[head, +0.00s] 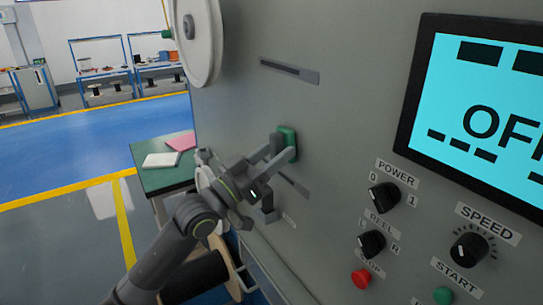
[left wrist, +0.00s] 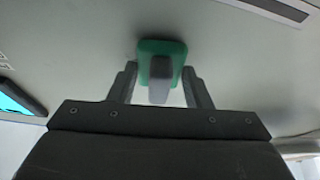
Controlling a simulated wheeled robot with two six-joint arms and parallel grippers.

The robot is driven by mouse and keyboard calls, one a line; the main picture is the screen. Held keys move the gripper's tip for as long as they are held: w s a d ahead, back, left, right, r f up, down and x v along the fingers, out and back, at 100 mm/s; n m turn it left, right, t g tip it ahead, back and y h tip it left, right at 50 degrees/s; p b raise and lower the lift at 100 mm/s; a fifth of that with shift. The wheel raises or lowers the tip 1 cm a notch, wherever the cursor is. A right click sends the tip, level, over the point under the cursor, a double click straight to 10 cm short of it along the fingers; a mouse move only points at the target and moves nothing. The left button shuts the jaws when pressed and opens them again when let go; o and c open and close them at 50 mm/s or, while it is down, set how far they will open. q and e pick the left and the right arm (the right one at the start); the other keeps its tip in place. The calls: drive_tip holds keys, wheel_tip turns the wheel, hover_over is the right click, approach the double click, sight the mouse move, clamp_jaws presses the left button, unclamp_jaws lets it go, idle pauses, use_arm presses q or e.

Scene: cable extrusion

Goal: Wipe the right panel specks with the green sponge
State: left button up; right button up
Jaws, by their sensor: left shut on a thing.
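The green sponge (head: 290,136) has a grey handle and is at the grey machine panel (head: 335,125), left of the knobs. My left gripper (head: 279,152) is shut on the sponge's handle. In the left wrist view, the green sponge (left wrist: 175,48) lies flat against or very close to the panel, with its grey handle (left wrist: 160,82) between the fingers of my left gripper (left wrist: 162,88). I cannot make out any specks on the panel; the sponge and gripper hide part of it. My right gripper is out of view.
A slot (head: 289,70) is above the sponge. A green-topped table (head: 150,181) stands at left.

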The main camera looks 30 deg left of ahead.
sight(303, 150)
use_arm(q)
drive_tip(key=shift+w+d, duration=0.1)
drive_tip(key=shift+w, duration=0.05)
drive_tip(key=shift+s+d, duration=0.55)
drive_tip(key=shift+d, duration=0.3)
drive_tip(key=shift+s+d, duration=0.55)
drive_tip(key=shift+d, duration=0.3)
drive_tip(key=shift+w, duration=0.1)
drive_tip(key=shift+w+a, duration=0.55)
drive_tip(key=shift+a, duration=0.35)
drive_tip(key=shift+w+a, duration=0.5)
drive_tip(key=shift+a, duration=0.35)
drive_tip(key=shift+r, duration=0.1)
